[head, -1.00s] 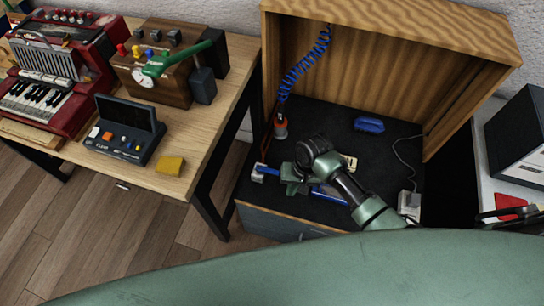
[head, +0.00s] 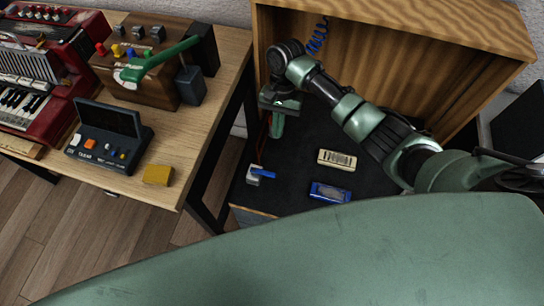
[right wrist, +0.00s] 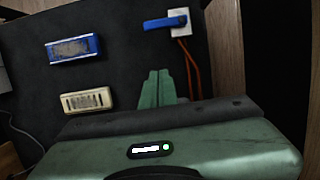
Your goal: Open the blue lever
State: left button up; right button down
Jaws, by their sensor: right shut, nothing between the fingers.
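The blue lever (head: 264,173) is a short blue bar on a small light base (head: 253,178), near the front left of the dark cabinet floor. In the right wrist view the blue lever (right wrist: 160,23) points left from its white base (right wrist: 181,20), with orange cables running from it. My right gripper (head: 277,126) is shut and empty, fingers pointing down, behind the lever in the head view and apart from it. In the right wrist view its closed fingertips (right wrist: 157,75) show, clear of the lever. My left gripper is not in view.
A cream labelled block (head: 337,159) and a blue labelled block (head: 330,192) lie right of the lever. The wooden cabinet (head: 390,45) encloses the back and right. A table (head: 205,120) at left bears a wooden box with a green lever (head: 160,60).

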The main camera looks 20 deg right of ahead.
aim_at(263, 173)
jog(key=b+x, duration=0.1)
jog(key=x, duration=0.9)
jog(key=shift+f, duration=0.2)
jog(key=s+a, duration=0.1)
jog(key=s+a+p, duration=0.1)
jog(key=shift+s+r, duration=0.25)
jog(key=shift+s, duration=0.1)
jog(key=shift+s+a, duration=0.1)
jog(key=shift+s, duration=0.15)
